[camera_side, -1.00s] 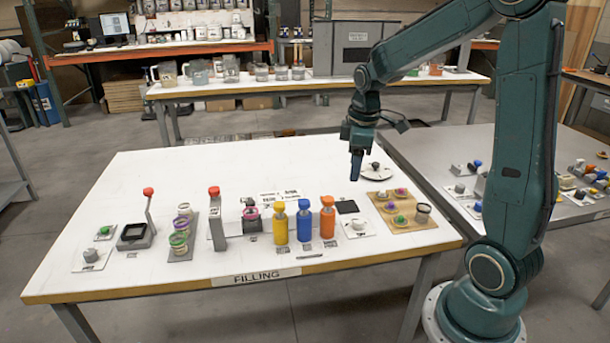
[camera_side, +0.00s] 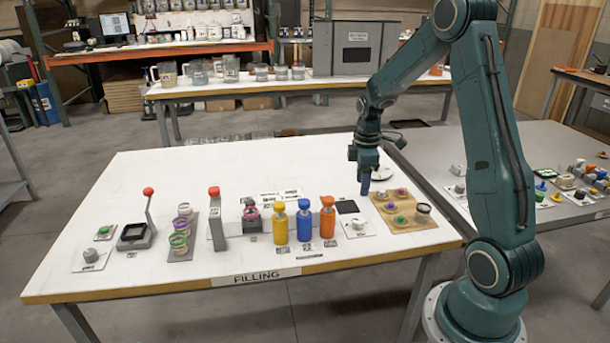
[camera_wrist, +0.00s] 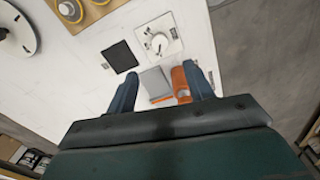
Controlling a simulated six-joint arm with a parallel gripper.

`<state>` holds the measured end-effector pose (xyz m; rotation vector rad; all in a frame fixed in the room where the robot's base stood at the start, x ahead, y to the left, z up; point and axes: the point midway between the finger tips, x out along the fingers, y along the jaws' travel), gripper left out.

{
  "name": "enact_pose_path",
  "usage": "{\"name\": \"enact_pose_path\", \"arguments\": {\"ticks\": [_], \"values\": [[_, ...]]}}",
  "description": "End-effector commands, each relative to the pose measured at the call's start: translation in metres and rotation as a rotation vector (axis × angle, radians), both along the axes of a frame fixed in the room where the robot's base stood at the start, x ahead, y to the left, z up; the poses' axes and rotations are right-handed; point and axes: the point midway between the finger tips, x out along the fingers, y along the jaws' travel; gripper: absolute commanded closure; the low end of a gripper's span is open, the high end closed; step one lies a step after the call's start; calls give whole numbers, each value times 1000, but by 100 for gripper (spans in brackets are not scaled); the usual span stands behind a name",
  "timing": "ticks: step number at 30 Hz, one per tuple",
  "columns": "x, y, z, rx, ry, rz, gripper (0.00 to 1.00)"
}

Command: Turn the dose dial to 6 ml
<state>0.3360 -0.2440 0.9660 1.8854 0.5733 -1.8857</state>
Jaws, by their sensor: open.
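A white dial (camera_side: 358,224) sits on a white plate right of the orange bottle, in front of a black pad. The dial also shows in the wrist view (camera_wrist: 158,42), with dark marks around it; I cannot read its setting. My gripper (camera_side: 365,190) points down above the table, behind the dial and apart from it. In the wrist view its two blue fingers are spread and my gripper (camera_wrist: 162,90) is empty between them. A second, grey knob (camera_side: 90,255) stands on a white plate at the table's left end.
Yellow (camera_side: 280,222), blue (camera_side: 304,222) and orange (camera_side: 327,218) bottles stand left of the dial. The black pad (camera_side: 347,206) lies behind it. A wooden board (camera_side: 424,226) with several small cups is to the right. A white disc (camera_side: 384,173) lies behind my gripper.

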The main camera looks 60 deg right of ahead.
Motion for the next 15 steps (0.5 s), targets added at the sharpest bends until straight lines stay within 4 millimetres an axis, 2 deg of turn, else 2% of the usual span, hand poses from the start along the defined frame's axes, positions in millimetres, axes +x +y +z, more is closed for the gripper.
{"name": "enact_pose_path", "arguments": {"ticks": [15], "values": [[-1,1,-70,2,3,0,48]]}}
